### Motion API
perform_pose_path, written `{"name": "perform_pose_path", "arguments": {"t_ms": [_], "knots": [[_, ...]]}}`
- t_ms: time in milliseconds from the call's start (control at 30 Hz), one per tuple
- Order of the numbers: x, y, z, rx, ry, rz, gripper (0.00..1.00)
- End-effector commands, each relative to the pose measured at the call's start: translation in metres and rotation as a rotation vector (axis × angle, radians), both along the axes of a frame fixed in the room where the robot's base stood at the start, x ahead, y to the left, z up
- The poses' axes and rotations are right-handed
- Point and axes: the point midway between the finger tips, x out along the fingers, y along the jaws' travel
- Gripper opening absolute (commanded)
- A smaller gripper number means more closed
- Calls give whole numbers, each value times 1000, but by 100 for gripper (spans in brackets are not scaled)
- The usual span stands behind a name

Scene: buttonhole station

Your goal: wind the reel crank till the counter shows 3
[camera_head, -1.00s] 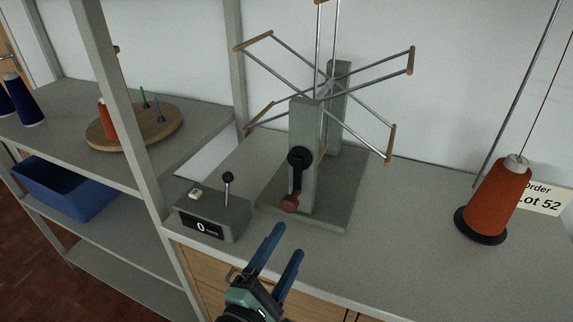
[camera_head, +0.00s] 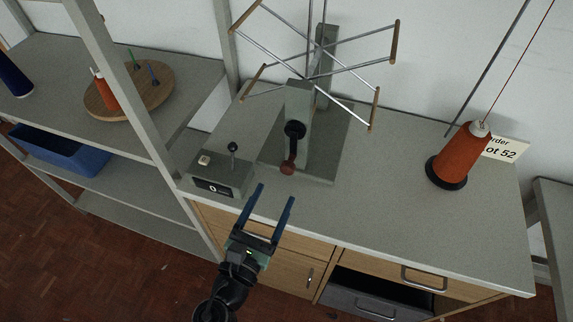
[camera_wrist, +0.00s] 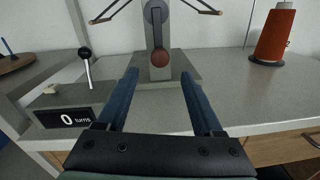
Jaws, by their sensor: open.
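The reel (camera_head: 312,70) stands on a grey base at the back of the bench, with metal arms and wooden end bars. Its crank (camera_head: 292,148) is a black arm on the front of the near post, hanging straight down, with a red-brown knob (camera_head: 287,168) at its lower end. The knob also shows in the wrist view (camera_wrist: 160,57). The counter box (camera_head: 219,176) is left of the reel, and its display (camera_wrist: 66,119) reads 0 turns. My gripper (camera_head: 276,192) is open and empty at the bench's front edge, short of the knob, which lies beyond and between the fingers in the wrist view.
A black-knobbed lever (camera_head: 233,156) and a pale button (camera_head: 204,160) are on the counter box. An orange thread cone (camera_head: 460,155) stands at right before an order card (camera_head: 503,148). Shelves with a round wooden spool stand (camera_head: 128,90) are at left. A grey drawer below is partly open.

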Motion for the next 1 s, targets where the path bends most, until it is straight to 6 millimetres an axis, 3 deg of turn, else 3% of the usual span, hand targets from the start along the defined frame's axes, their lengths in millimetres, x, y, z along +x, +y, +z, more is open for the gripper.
{"name": "perform_pose_path", "arguments": {"t_ms": [200, 400, 833, 1000], "knots": [[44, -17, 2, 1, -2, -2, 68], [68, -26, 1, 2, -1, -1, 68], [76, -29, 0, 3, 0, -1, 68], [76, -29, 0, 3, 0, -1, 37]]}}
